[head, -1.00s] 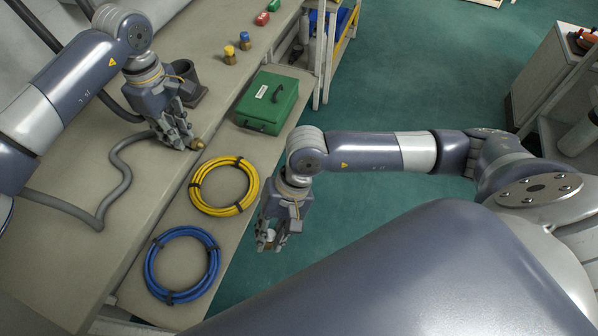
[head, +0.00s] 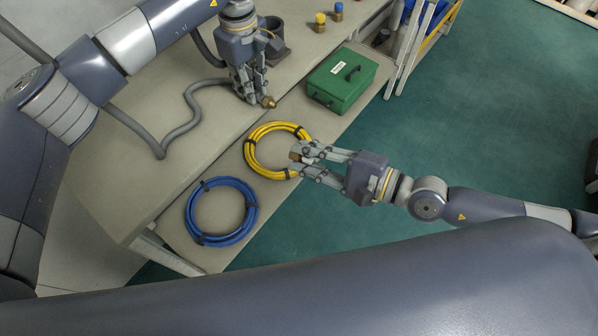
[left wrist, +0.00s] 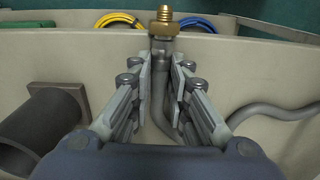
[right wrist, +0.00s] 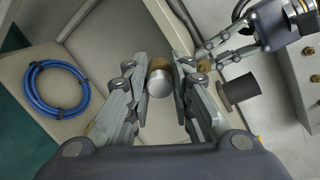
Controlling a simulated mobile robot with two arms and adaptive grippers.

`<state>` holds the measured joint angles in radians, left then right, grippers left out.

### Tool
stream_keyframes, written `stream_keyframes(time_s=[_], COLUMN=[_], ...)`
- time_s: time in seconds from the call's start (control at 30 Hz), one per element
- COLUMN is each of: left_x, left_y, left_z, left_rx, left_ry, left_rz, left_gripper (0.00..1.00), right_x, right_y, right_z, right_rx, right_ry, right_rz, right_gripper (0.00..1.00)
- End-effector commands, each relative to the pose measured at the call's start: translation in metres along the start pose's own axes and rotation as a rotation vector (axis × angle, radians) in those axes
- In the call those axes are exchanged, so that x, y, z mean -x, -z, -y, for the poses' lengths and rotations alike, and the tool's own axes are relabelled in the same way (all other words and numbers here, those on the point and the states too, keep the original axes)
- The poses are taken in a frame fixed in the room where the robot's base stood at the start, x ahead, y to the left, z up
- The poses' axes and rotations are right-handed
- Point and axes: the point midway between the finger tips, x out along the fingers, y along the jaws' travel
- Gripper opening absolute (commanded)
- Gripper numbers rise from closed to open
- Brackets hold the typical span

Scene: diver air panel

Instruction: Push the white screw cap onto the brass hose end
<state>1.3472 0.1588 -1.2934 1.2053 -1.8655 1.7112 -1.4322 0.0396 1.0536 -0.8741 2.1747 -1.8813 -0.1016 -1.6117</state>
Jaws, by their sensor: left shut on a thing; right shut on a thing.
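The brass hose end (head: 268,102) points out of my left gripper (head: 254,94), which is shut on the grey hose just behind it, above the bench edge. The brass end also shows in the left wrist view (left wrist: 163,22), bare and threaded at its tip. My right gripper (head: 304,160) is shut on a short cap, above the yellow coil. The cap and the brass end are apart; in that view the brass end (right wrist: 204,65) is right of the cap.
A yellow hose coil (head: 252,159) and a blue hose coil (head: 190,213) lie on the lower shelf with a green box (head: 342,80). A dark holder (head: 272,39) stands on the bench (head: 135,185) behind my left gripper. Yellow-topped (head: 320,20) and blue-topped (head: 338,10) fittings stand further back.

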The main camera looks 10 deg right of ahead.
Motion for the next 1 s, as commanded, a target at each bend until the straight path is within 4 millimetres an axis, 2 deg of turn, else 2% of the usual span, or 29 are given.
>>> stream_keyframes(time_s=[0.2, 0.43, 1.0], left_x=[0.0, 0.0, 0.0], left_y=[0.0, 0.0, 0.0], left_z=[0.0, 0.0, 0.0], left_rx=[0.001, 0.001, 0.001], left_ry=[0.0, 0.0, 0.0], left_rz=[0.0, 0.0, 0.0], left_gripper=[0.0, 0.0, 0.0], right_x=[0.018, 0.025, -0.015], right_y=[0.017, 0.024, 0.028], right_z=[0.026, 0.038, 0.048], right_rx=[-0.019, -0.018, -0.02], right_ry=[0.182, 0.25, 0.252], right_rz=[-0.069, -0.098, -0.099], right_gripper=[0.0, 0.0, 0.0])
